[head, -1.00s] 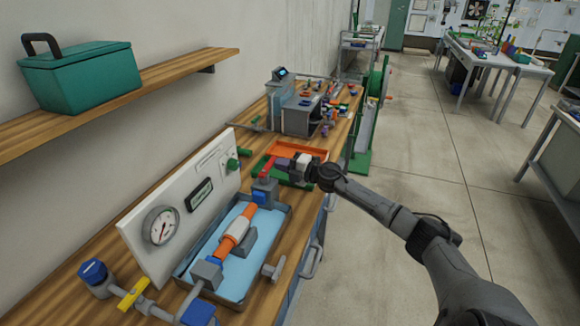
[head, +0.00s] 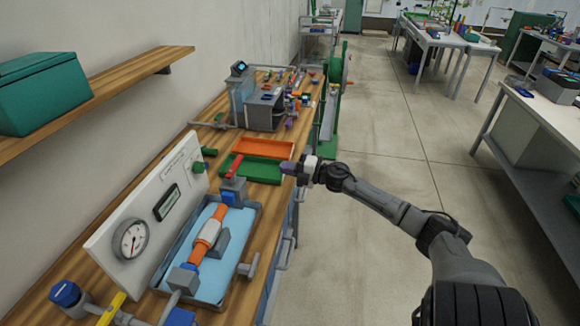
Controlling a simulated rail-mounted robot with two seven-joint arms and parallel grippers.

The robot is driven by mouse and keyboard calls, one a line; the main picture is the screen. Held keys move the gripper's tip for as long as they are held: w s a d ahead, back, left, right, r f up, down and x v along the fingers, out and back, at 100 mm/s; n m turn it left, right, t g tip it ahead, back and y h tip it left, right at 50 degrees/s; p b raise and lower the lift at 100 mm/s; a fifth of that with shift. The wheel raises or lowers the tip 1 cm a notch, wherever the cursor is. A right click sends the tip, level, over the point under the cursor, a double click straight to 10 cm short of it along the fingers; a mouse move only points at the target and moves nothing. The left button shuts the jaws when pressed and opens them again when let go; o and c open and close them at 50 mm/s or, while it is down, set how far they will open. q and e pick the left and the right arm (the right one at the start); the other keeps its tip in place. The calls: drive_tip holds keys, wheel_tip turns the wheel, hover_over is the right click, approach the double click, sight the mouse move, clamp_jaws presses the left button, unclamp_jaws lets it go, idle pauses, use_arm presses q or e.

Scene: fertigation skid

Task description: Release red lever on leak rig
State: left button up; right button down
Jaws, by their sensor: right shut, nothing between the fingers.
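The red lever (head: 234,166) stands on a grey valve block at the far end of the leak rig. The rig has a blue-lined tray (head: 247,237), an orange and white pipe (head: 208,232) and a white panel with a round gauge (head: 131,239). My right gripper (head: 285,168) is shut and empty, to the right of the red lever and apart from it, above the bench's right edge. Nothing hides the lever. My left gripper is not in view.
An orange tray (head: 263,148) and a green tray (head: 262,173) lie just beyond the lever. A yellow lever (head: 111,310) and a blue knob (head: 65,293) are at the near left. A shelf with a green box (head: 40,94) overhangs the left.

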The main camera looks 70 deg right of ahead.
drive_tip(key=shift+s+d, duration=0.1)
drive_tip(key=shift+s, duration=0.4)
idle(0.4)
